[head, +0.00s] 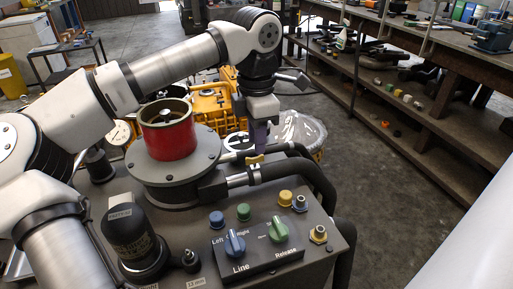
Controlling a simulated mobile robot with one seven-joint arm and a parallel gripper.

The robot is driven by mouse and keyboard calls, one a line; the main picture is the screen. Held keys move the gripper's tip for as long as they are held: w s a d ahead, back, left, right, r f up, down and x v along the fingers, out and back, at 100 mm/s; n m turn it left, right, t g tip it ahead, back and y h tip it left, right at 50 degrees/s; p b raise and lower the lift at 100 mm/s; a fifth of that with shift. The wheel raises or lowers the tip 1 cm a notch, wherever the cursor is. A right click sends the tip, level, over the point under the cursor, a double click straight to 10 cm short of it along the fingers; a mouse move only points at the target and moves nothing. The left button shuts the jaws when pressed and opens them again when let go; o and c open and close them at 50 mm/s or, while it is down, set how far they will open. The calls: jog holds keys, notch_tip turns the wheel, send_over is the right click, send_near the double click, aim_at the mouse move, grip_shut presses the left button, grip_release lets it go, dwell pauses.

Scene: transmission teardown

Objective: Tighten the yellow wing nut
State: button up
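The yellow wing nut (255,160) is small and sits on top of the metal hose fitting, to the right of the red cylinder. My gripper (259,150) points down from the end of my arm, with its purple-grey fingers just above the wing nut. The fingers overlap in this view, so I cannot tell whether they are open or shut, or whether they touch the nut. The wing nut's lower part merges with the fitting.
The red cylinder (167,135) stands on a round grey housing. Black hoses (300,170) curve to the right of the fitting. A control panel (258,250) with blue and green knobs lies in front. A black canister (131,235) stands at front left. Shelves (420,105) stand at the right.

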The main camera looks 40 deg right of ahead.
notch_tip(320, 180, up, 10)
dwell(0.3)
dwell(0.5)
